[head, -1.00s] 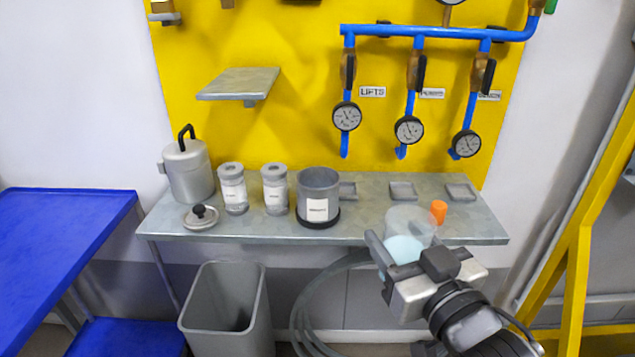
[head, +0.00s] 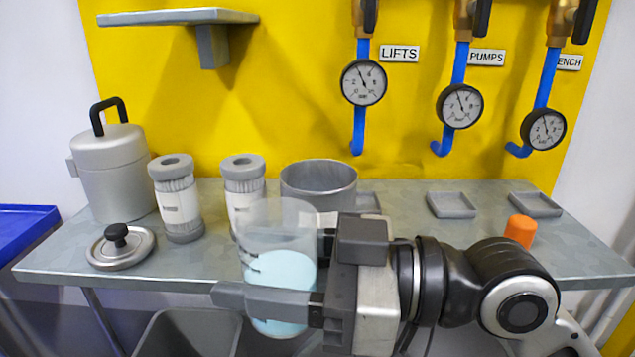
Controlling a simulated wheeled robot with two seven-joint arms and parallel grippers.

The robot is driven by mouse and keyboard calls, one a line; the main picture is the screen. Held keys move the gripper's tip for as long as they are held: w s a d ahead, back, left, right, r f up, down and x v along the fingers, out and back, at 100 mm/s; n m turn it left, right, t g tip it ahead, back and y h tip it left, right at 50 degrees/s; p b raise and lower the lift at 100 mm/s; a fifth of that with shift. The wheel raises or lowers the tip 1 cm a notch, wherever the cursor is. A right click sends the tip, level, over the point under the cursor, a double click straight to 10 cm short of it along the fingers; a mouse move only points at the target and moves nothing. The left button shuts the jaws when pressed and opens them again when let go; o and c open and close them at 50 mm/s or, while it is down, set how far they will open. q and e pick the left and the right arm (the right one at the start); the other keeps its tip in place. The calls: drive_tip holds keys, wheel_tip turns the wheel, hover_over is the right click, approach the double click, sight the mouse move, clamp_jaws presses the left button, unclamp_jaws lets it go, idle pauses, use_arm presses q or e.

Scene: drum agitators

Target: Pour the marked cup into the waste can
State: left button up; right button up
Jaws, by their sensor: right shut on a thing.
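A clear cup (head: 279,290) with pale blue liquid and dark marks on its side is held upright by my right gripper (head: 278,268). The gripper is shut around the cup, its arm coming in from the right. The cup is in front of the shelf, covering part of a labelled canister and the grey pot behind it. The grey waste can (head: 190,330) stands below the shelf at the lower left of the cup; only its top part shows, and the cup is to the right of and above its opening. My left gripper is not in view.
The metal shelf (head: 400,205) carries a lidded can (head: 108,170), a round lid (head: 120,247), two canisters (head: 178,205), a grey pot (head: 318,180), small trays (head: 452,205) and an orange cap (head: 520,231). Gauges (head: 363,83) hang on the yellow panel behind.

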drive_tip(key=shift+s, duration=0.1)
idle(0.3)
drive_tip(key=shift+w+d+r+m+p, duration=0.1)
drive_tip(key=shift+w+r+m+p, duration=0.2)
drive_tip(key=shift+m+p, duration=0.3)
drive_tip(key=shift+w+r+m+p, duration=0.15)
drive_tip(key=shift+w+m+p, duration=0.05)
drive_tip(key=shift+m+p, duration=0.25)
use_arm(q)
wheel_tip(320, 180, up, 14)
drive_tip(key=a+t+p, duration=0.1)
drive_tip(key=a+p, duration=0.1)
drive_tip(key=p, duration=1)
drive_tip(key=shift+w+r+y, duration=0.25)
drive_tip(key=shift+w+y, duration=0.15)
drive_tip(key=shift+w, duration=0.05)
use_arm(e)
drive_tip(key=w+d+r+m, duration=0.1)
drive_tip(key=w+r+m, duration=0.2)
drive_tip(key=r+m, duration=0.3)
drive_tip(key=shift+w+r+y, duration=0.15)
drive_tip(key=shift+r+y, duration=0.15)
drive_tip(key=shift+r, duration=0.55)
use_arm(q)
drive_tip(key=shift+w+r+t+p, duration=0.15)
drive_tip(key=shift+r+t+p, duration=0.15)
drive_tip(key=shift+p, duration=0.05)
use_arm(e)
drive_tip(key=shift+w+f+m, duration=0.1)
drive_tip(key=shift+m, duration=0.55)
